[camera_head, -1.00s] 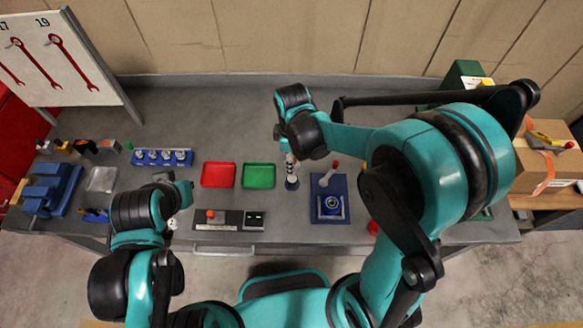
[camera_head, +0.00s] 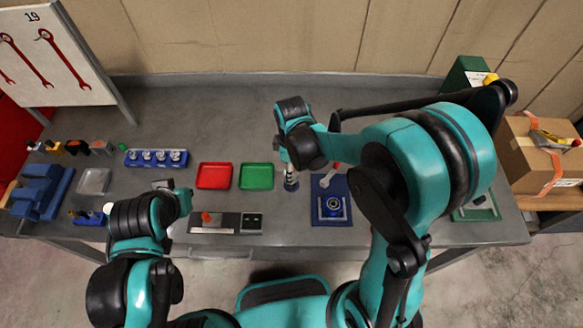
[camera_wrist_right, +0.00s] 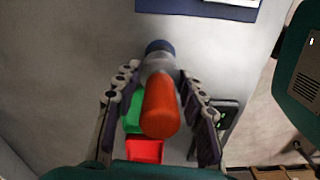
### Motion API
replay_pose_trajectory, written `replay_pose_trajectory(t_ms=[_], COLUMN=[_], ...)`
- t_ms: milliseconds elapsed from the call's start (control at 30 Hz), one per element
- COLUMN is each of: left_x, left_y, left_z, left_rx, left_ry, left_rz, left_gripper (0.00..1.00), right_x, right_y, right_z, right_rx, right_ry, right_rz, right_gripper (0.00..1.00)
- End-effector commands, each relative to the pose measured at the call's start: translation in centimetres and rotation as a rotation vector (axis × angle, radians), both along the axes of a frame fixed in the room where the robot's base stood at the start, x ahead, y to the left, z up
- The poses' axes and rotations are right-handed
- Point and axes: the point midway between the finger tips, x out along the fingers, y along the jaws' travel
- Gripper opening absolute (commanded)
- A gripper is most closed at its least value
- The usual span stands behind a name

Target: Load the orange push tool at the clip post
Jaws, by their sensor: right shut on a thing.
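The orange push tool (camera_wrist_right: 160,106) shows in the right wrist view as an orange rounded handle with a grey collar and a dark blue end. My right gripper (camera_wrist_right: 160,76) is shut on it, one finger on each side. In the head view my right gripper (camera_head: 291,178) points down over the bench, just right of the green tray; the tool is hard to make out there. A blue plate (camera_head: 322,186) with a round fitting and a red-tipped lever lies to its right. I cannot tell which part is the clip post. My left gripper's fingers are hidden by the arm.
A red tray (camera_head: 214,176) and a green tray (camera_head: 257,177) lie left of the right gripper. A control box (camera_head: 226,223) with an orange knob is in front of them. A blue rack (camera_head: 157,158) stands farther left.

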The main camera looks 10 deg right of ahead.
Motion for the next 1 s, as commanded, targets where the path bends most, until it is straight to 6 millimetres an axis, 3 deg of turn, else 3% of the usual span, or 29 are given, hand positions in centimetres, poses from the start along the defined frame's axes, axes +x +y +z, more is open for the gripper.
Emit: replay_pose_trajectory(t_ms=[1000], left_x=[0.01], left_y=[0.00], left_z=[-0.52], left_rx=[0.000], left_ry=[0.000], left_rz=[0.000], left_gripper=[0.00], right_x=[0.00], right_y=[0.00], right_z=[-0.57], right_rx=[0.000], right_ry=[0.000], right_rz=[0.000], right_gripper=[0.11])
